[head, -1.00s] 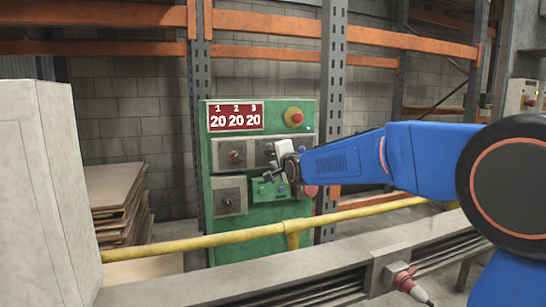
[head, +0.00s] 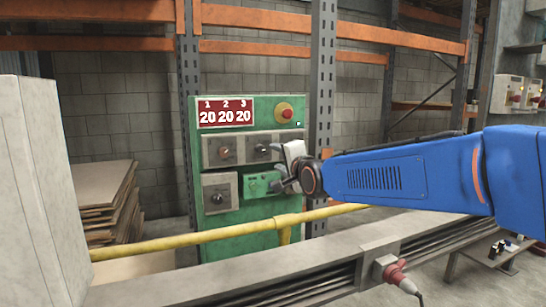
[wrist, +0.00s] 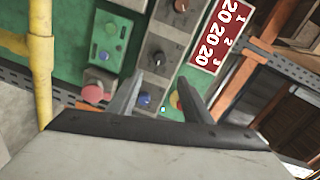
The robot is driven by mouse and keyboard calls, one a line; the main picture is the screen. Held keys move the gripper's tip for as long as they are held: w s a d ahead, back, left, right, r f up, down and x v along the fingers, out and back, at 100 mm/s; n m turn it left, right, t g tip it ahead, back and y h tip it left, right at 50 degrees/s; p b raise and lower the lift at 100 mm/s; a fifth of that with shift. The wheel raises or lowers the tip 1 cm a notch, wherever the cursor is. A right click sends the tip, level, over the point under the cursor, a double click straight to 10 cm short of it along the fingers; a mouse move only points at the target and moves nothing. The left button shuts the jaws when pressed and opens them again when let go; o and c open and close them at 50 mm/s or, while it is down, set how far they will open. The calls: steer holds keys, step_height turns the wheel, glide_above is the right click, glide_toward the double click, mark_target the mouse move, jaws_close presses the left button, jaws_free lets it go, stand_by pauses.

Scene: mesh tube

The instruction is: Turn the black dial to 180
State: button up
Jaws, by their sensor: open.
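A green control panel (head: 254,222) carries a red display (head: 226,112) reading 20 under each of 1, 2 and 3. A dark dial (head: 262,150) sits at upper right on a grey plate, beside a brownish dial (head: 225,152). Another dark dial (head: 217,198) sits at lower left. I cannot tell which dark one is the task's black dial. My gripper (head: 279,167) is open and empty in front of the panel's right side. In the wrist view, the upper right dark dial (wrist: 157,58) shows just beyond and between my open fingertips (wrist: 161,80), apart from them.
A red knob on yellow (head: 284,112) sits at the panel's upper right. A yellow rail (head: 180,242) and grey beam (head: 215,272) cross in front. A pale block (head: 35,180) stands at left.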

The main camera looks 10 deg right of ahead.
steer(key=shift+v, duration=1.65)
steer(key=s+d+f+n+g+h, duration=0.1)
steer(key=s+d+f+n+g, duration=0.3)
steer(key=s+f, duration=0.5)
steer(key=s+d+f+n+g+h, duration=0.2)
steer(key=s+d+f+n+g, duration=0.2)
steer(key=s, duration=1.2)
steer(key=s+d+f+n+g+h, duration=0.1)
steer(key=s+d+f+n+g, duration=0.3)
steer(key=s+d+f, duration=0.5)
steer(key=s+f, duration=0.4)
steer(key=f, duration=0.2)
steer(key=shift+s+d+f+h, duration=0.25)
steer(key=shift+d+h, duration=0.1)
steer(key=shift+h, duration=0.05)
